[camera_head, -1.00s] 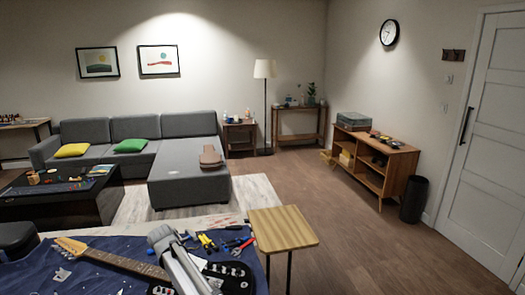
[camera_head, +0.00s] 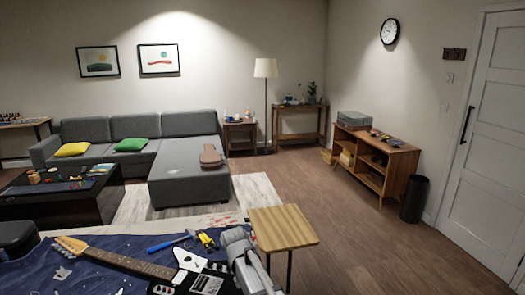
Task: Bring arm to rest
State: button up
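My arm (camera_head: 247,258) shows at the bottom of the head view, over the right end of the blue-covered workbench. The arm's end, my gripper, is not clearly in view, so its fingers cannot be seen. A black and white electric guitar (camera_head: 193,276) with a light wooden neck (camera_head: 125,263) lies on the blue cloth (camera_head: 30,272) to the left of my arm. A blue-handled tool (camera_head: 168,243) and yellow-handled tools (camera_head: 207,241) lie beyond the guitar body. My arm hides part of the tools and the bench's right end.
A small wooden-topped table (camera_head: 283,228) stands just right of the bench, close to my arm. A grey sofa (camera_head: 190,178) and a black coffee table (camera_head: 60,203) are beyond. A wooden shelf unit (camera_head: 385,175) and a black bin (camera_head: 414,198) stand right. Open floor (camera_head: 370,250) lies at the right.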

jog(key=s+d+m, duration=0.1)
jog(key=s+d, duration=0.3)
jog(key=d, duration=0.3)
jog(key=s+d+m+y, duration=0.1)
jog(key=s+d+m, duration=0.1)
jog(key=s+d, duration=0.3)
jog(key=s+d+m+g, duration=0.1)
jog(key=s+d, duration=0.4)
jog(key=d, duration=0.6)
jog(key=shift+f+m, duration=0.25)
jog(key=shift+m, duration=0.35)
dwell(0.6)
